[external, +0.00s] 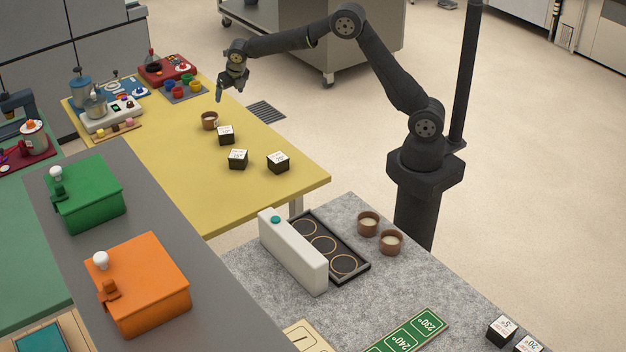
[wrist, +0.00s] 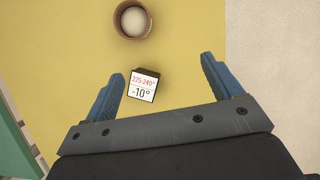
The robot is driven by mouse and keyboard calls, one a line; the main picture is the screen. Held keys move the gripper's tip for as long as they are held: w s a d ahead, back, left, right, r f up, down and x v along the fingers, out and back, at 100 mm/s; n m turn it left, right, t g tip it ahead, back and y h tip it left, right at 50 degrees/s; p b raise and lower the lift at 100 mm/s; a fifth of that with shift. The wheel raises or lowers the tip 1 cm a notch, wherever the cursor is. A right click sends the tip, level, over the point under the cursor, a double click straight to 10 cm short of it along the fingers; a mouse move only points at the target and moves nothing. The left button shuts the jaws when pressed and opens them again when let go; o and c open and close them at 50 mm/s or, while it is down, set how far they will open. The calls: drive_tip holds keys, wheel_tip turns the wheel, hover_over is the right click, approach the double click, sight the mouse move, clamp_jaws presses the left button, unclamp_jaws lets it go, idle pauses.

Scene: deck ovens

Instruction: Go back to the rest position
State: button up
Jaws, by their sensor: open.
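My gripper (external: 227,88) is raised above the far right part of the yellow table (external: 185,180), with the arm stretched out to the left. In the wrist view its two blue fingers (wrist: 162,80) are wide apart with nothing held. A black cube with a white label reading "225-240° -10°" (wrist: 143,84) lies below, between the fingers in the picture. A brown cup with pale contents (wrist: 132,20) stands beyond it. In the external view the brown cup (external: 209,120) stands near a cube (external: 226,135), with two more cubes (external: 237,159) (external: 278,162) closer to the front.
A grey stone counter (external: 345,215) holds a white box with a teal button (external: 292,250), a dark tray with three rings (external: 330,246), two brown cups (external: 368,223) and green temperature cards (external: 408,333). Green (external: 88,190) and orange (external: 138,283) ovens stand left.

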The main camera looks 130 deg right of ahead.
drive_tip(key=w+a+r+n+t, duration=0.1)
drive_tip(key=w+a+n, duration=0.1)
drive_tip(key=a, duration=1.1)
drive_tip(key=w+a+r+n, duration=0.1)
drive_tip(key=w+a, duration=0.1)
drive_tip(key=a, duration=1.1)
drive_tip(key=s+a+f+n, duration=0.1)
drive_tip(key=s+a, duration=0.2)
drive_tip(key=a, duration=0.4)
drive_tip(key=s+a+f+n+t, duration=0.1)
drive_tip(key=s+a, duration=0.2)
drive_tip(key=a, duration=0.5)
drive_tip(key=s+a+f+n+y, duration=0.1)
drive_tip(key=s+a+n, duration=0.1)
drive_tip(key=s+a, duration=0.2)
drive_tip(key=shift+a+t, duration=0.3)
drive_tip(key=shift+a, duration=1.4)
drive_tip(key=shift+s+r, duration=0.1)
drive_tip(key=w+d+r+m, duration=0.1)
drive_tip(key=w+d, duration=0.4)
drive_tip(key=d, duration=0.3)
drive_tip(key=w+d+r+m+g, duration=0.1)
drive_tip(key=w+d, duration=0.3)
drive_tip(key=d, duration=0.5)
drive_tip(key=shift+w+d+r+m+h, duration=0.3)
drive_tip(key=shift+w+m, duration=0.05)
drive_tip(key=shift+m, duration=0.15)
